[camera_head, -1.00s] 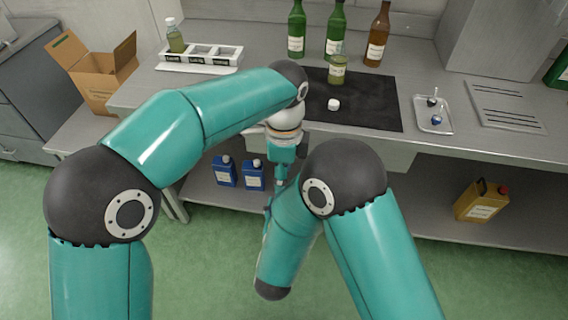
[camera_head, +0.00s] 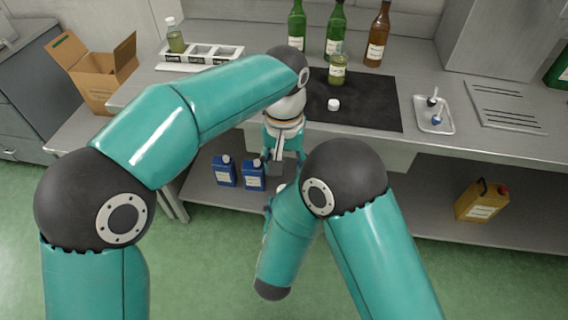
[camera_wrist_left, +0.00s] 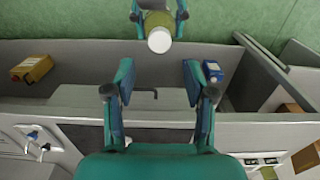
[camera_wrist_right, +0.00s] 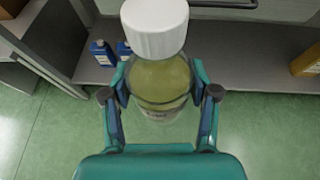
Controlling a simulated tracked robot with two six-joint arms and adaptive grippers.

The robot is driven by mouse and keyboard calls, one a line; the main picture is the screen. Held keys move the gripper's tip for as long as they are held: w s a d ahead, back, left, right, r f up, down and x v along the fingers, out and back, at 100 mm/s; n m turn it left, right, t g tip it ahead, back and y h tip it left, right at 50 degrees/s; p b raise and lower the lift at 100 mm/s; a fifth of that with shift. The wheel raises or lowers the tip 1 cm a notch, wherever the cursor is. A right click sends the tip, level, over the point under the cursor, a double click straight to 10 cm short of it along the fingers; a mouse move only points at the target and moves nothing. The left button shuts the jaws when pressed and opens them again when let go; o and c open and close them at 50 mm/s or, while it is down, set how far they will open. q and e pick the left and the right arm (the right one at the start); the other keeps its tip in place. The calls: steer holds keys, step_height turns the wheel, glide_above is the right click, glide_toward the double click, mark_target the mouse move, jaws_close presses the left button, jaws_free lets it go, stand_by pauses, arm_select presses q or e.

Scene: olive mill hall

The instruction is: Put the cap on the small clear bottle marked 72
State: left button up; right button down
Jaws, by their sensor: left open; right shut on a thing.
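My right gripper (camera_wrist_right: 160,95) is shut on a clear bottle (camera_wrist_right: 160,78) with yellow-green liquid, held upright over the floor in front of the bench. A white ribbed cap (camera_wrist_right: 155,28) sits on its mouth; it looks straight, but how tightly it is on I cannot tell. Its number is not readable. In the left wrist view the capped bottle's white top (camera_wrist_left: 159,40) lies beyond my open left gripper (camera_wrist_left: 158,78), whose fingers are empty and apart from it. In the head view my left gripper (camera_head: 283,160) is above the bottle; my right gripper is mostly hidden by my arm.
A white rack (camera_head: 200,66) with a bottle (camera_head: 174,38) is at back left. Tall bottles (camera_head: 334,38) stand behind; a metal tray (camera_head: 434,122) lies right.

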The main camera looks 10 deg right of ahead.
arm_select(q)
steer(key=shift+f, duration=4.05)
jaws_close()
steer(key=m, duration=0.2)
steer(key=shift+m, duration=0.3)
steer(key=shift+o, duration=0.7)
jaws_free()
steer(key=shift+r, duration=0.1)
step_height(320, 180, up, 12)
